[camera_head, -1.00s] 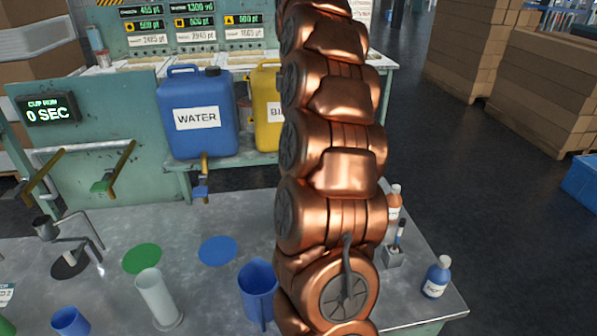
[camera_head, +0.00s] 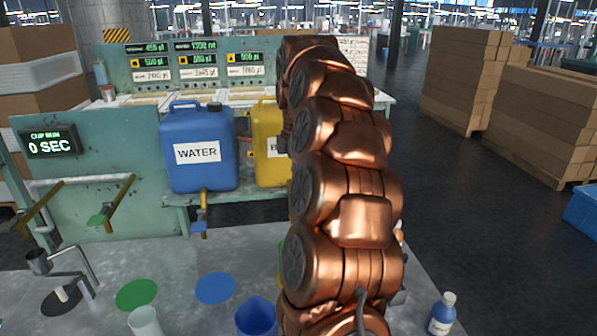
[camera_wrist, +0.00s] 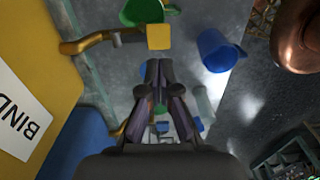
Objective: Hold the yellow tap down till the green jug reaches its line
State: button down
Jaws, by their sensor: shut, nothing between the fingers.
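The yellow tap shows in the wrist view as a brass pipe with a square yellow pad (camera_wrist: 159,37), coming from the yellow BINDER tank (camera_wrist: 22,85). My gripper (camera_wrist: 160,68) is shut and empty, its fingertips pointing toward the pad; I cannot tell whether they touch it. The green jug (camera_wrist: 146,12) is just beyond the pad, cut by the top edge of the wrist view. Its line and fill level cannot be made out. In the head view my arm hides the yellow tap and my gripper. The yellow tank (camera_head: 267,145) shows partly there.
The blue WATER tank (camera_head: 198,150) has a blue tap (camera_head: 199,227) below it. A blue jug (camera_head: 256,318) stands on the grey bench, near blue (camera_head: 215,287) and green (camera_head: 136,294) discs. The timer (camera_head: 48,143) reads 0 SEC.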

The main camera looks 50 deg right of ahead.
jog(key=shift+f+p, duration=1.35)
jog(key=shift+f, duration=2.6)
jog(key=shift+f, duration=0.1)
jog(key=b, duration=0.2)
jog(key=f+t+h+b, duration=0.1)
jog(key=b, duration=0.2)
jog(key=shift+s+a+f+t, duration=0.2)
jog(key=shift+s+f+t, duration=0.05)
jog(key=shift+f+t, duration=0.05)
jog(key=f+t+h+b, duration=0.1)
jog(key=t+b, duration=0.1)
jog(key=b, duration=0.3)
jog(key=shift+s+f+h+b, duration=0.1)
jog(key=shift+f+h+b, duration=0.2)
jog(key=shift+h+b, duration=0.1)
jog(key=shift+r+p, duration=0.3)
jog(key=shift+p, duration=0.1)
jog(key=shift+r, duration=0.75)
jog(key=shift+p, duration=0.3)
